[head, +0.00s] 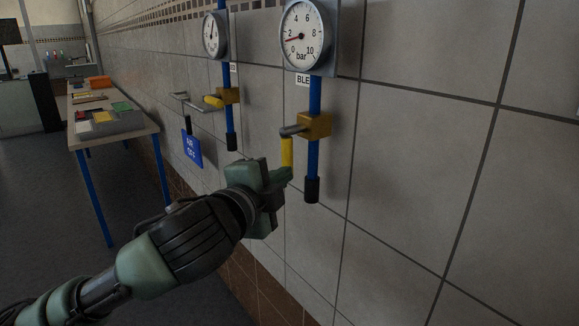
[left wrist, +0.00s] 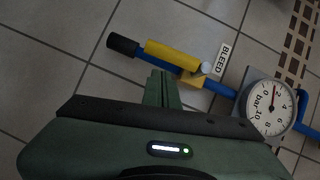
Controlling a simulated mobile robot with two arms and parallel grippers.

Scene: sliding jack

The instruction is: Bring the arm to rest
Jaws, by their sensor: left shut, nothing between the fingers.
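My left gripper (head: 284,176) is shut and empty in front of the tiled wall. Its fingertips are close to the lower end of the yellow handle (head: 287,151) of the bleed valve. In the left wrist view the fingers (left wrist: 162,88) are together, just beside the yellow handle (left wrist: 172,54); I cannot tell whether they touch it. The handle hangs down, about parallel to the blue pipe (head: 313,150). The brass valve body (head: 314,124) sits on that pipe. My right gripper is not in view.
A pressure gauge (head: 302,36) above the bleed valve reads near 2 bar. A second gauge (head: 215,35) and valve with a yellow handle (head: 213,101) are farther left, above a blue sign (head: 191,148). A table (head: 110,136) with trays stands along the wall. The right wall is bare.

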